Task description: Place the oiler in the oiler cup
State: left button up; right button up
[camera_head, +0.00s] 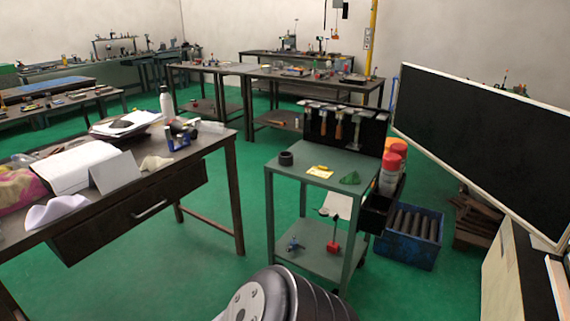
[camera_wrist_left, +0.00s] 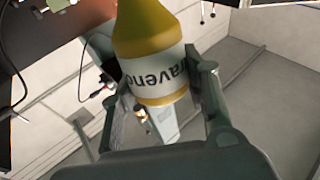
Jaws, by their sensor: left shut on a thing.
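A yellow bottle with a white band of dark lettering (camera_wrist_left: 158,72), which looks like the oiler, shows in the left wrist view. My left gripper (camera_wrist_left: 152,88) is shut on it, with a finger on each side. Its top end runs out of the frame. In the head view, a small dark round cup (camera_head: 286,158) stands on the top of a grey-green cart; it may be the oiler cup. Neither gripper shows in the head view, so I cannot tell how far the bottle is from this cup.
The cart top (camera_head: 312,157) also holds a yellow item (camera_head: 320,171) and a green item (camera_head: 350,178), with bare room between. Red-capped cans (camera_head: 389,178) stand at its right side. A blue crate (camera_head: 410,245) sits on the floor. A cluttered desk (camera_head: 215,150) is at left.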

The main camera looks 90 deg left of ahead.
aim_at(286, 163)
jog(key=j+u, duration=0.3)
jog(key=u, duration=0.2)
jog(key=i+j+u, duration=0.2)
jog(key=u, duration=0.25)
jog(key=i+j+u, duration=0.15)
jog(key=u, duration=0.35)
jog(key=i+j+u, duration=0.2)
jog(key=u, duration=0.25)
jog(key=i+j+u, duration=0.25)
jog(key=i, duration=0.75)
jog(key=i+j+u, duration=0.3)
jog(key=i, duration=0.75)
jog(key=l, duration=0.1)
